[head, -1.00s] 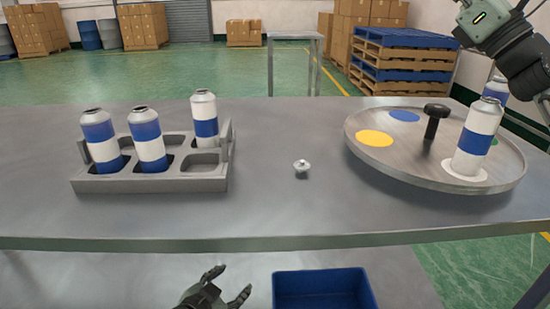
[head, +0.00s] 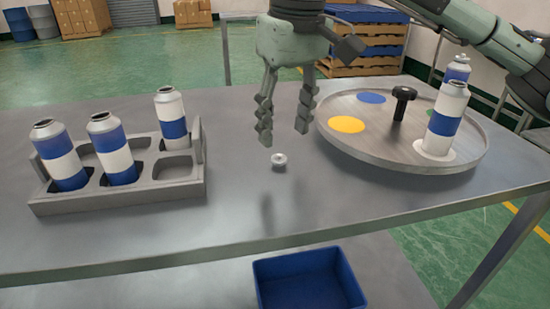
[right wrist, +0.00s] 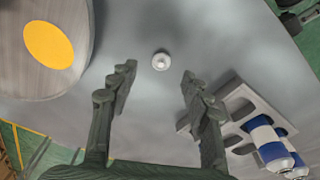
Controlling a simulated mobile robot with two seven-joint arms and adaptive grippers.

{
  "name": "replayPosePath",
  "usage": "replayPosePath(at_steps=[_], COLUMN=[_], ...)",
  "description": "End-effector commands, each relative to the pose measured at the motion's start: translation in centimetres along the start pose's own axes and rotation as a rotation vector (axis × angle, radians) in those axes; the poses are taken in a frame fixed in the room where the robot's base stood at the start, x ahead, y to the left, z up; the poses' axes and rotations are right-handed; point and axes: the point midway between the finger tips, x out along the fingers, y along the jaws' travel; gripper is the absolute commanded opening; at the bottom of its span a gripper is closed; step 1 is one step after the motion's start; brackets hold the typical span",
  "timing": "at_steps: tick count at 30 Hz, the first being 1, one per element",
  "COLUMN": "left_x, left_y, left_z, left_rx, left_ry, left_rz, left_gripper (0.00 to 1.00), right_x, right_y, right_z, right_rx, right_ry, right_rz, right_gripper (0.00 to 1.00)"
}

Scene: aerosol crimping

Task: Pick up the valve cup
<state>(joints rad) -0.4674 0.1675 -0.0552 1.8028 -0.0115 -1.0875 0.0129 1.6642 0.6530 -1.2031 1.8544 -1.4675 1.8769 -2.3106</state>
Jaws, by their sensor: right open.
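The valve cup (head: 279,160) is a small, pale metallic piece lying on the grey table between the can tray and the round turntable. It also shows in the right wrist view (right wrist: 161,61), ahead of the fingertips and between their lines. My right gripper (head: 284,138) points down above the valve cup with its fingers spread, open and empty. In the right wrist view its two fingers (right wrist: 158,76) stand wide apart, with nothing between them. The valve cup is apart from both fingers. My left gripper is not in view.
A grey tray (head: 120,199) holds several blue-and-white cans at left. At right, a round turntable (head: 372,157) carries a can (head: 444,122) and a black knob (head: 402,100); another can stands behind. A blue bin (head: 308,282) sits below the table's front edge. Table around the valve cup is clear.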

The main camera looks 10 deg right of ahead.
Motion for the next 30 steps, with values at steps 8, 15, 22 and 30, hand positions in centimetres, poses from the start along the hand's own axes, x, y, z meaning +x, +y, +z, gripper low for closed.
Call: replayPosePath(at_steps=[8,15,22,30], left_x=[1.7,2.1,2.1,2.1], left_y=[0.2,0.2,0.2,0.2], left_z=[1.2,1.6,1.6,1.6], left_rx=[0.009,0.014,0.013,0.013], left_ry=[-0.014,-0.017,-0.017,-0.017], left_rz=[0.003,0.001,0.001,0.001], left_gripper=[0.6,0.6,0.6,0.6], right_x=[4.0,5.1,5.1,5.0], right_y=[-0.1,-0.2,-0.2,-0.2], right_z=[-0.3,-0.3,-0.3,-0.3], right_rx=[0.001,0.001,0.002,0.002], right_ry=[-0.003,0.0,0.0,0.0], right_rz=[-0.003,-0.004,-0.004,-0.004], right_gripper=[0.48,0.48,0.35,0.15])
